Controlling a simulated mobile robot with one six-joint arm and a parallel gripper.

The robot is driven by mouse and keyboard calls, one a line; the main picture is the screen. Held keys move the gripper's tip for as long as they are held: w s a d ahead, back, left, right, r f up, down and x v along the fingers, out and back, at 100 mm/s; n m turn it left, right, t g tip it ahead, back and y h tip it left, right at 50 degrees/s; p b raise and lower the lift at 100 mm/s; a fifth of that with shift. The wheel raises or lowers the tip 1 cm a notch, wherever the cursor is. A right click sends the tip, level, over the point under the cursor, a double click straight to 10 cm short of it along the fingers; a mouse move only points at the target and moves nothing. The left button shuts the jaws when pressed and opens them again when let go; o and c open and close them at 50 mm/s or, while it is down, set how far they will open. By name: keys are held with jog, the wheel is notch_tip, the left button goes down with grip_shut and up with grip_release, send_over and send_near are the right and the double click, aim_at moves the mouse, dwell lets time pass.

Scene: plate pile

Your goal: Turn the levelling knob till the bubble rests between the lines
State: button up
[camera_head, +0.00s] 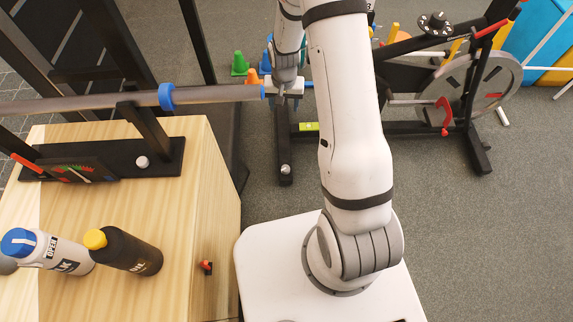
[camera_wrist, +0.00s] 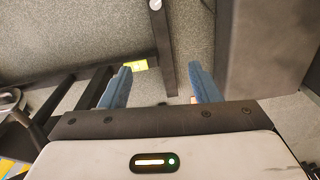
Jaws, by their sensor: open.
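The level (camera_head: 308,126), a small yellow-green vial, sits on the dark floor frame of the exercise bike; it also shows in the wrist view (camera_wrist: 139,65). Its bubble and lines are too small to make out. A small pale round knob (camera_head: 285,169) is at the near end of the bike's foot bar; it shows at the top edge of the wrist view (camera_wrist: 155,4). My gripper (camera_head: 284,98) is above the foot bar, beyond the knob. Its blue fingers (camera_wrist: 160,67) are apart with nothing between them, and the bar lies below.
A grey barbell (camera_head: 210,93) with a blue collar reaches in from the left, close to my gripper. A wooden box (camera_head: 215,190) carries a black stand and bottles (camera_head: 125,251). The flywheel (camera_head: 482,85) is at right. Grey floor (camera_head: 470,240) is clear at right.

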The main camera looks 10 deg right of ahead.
jog(key=m+b, duration=0.1)
jog(key=b, duration=0.1)
send_over(286, 168)
jog(key=w, duration=0.2)
notch_tip(286, 168, down, 17)
jog(key=shift+m+g, duration=0.3)
jog(key=shift+m, duration=0.2)
jog(key=f+b, duration=0.1)
jog(key=f, duration=0.6)
jog(key=s+f+b, duration=0.1)
jog(key=f+b, duration=0.1)
jog(key=f, duration=0.6)
jog(key=s+f+b, duration=0.1)
jog(key=f, duration=0.6)
jog(key=shift+s+a+f+b, duration=0.1)
jog(key=shift+f+b, duration=0.05)
jog(key=shift+b, duration=0.2)
jog(key=shift+c, duration=0.5)
jog(key=c, duration=0.9)
jog(key=shift+m, duration=1)
jog(key=o, duration=1)
